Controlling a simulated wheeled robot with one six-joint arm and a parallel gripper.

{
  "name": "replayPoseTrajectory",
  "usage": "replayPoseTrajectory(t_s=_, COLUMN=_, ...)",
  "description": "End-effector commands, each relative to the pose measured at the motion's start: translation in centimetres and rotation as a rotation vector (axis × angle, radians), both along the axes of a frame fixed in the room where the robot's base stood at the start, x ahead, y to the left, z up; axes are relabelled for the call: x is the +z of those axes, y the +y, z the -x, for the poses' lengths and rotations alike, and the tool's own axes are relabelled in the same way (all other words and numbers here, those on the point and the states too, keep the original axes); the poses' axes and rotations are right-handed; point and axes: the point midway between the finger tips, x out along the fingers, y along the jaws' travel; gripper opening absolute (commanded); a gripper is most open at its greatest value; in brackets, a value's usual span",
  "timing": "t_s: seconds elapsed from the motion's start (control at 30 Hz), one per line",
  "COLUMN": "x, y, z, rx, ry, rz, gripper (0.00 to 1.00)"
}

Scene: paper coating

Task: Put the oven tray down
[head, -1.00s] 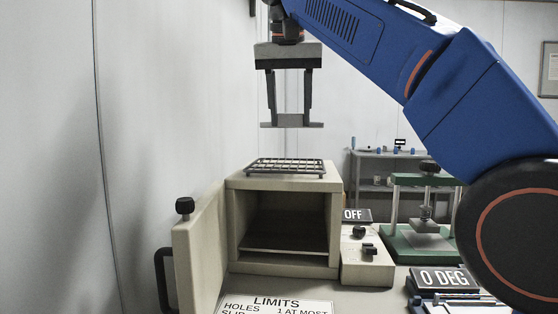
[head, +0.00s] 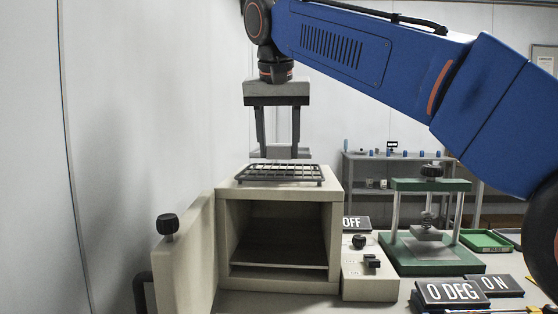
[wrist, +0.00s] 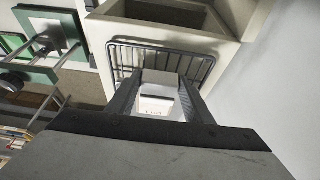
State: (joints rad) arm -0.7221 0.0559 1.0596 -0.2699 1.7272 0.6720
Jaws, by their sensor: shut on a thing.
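The oven tray, a dark wire rack (head: 279,173), is at the top of the beige oven (head: 333,192). In the wrist view the tray's bars (wrist: 128,56) show around my gripper (wrist: 162,84); the exact contact is partly hidden by the fingers.
The oven door (head: 185,258) stands open at the left, with the chamber showing. A control box with an OFF sign (head: 356,223) stands right of the oven. A green press (head: 430,258) and signs (head: 447,292) are further right. A wall is close on the left.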

Motion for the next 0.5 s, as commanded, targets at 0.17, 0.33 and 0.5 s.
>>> replayPoseTrajectory(t_s=0.17, x=-2.2, y=-0.1, z=0.1, rx=0.001, ry=0.001, rz=0.001, gripper=0.19)
replayPoseTrajectory(t_s=0.33, x=-3.3, y=-0.1, z=0.1, rx=0.0, ry=0.0, rz=0.0, gripper=0.19)
replayPoseTrajectory(t_s=0.5, x=-3.3, y=0.0, z=0.0, rx=0.0, ry=0.0, rz=0.0, gripper=0.19)
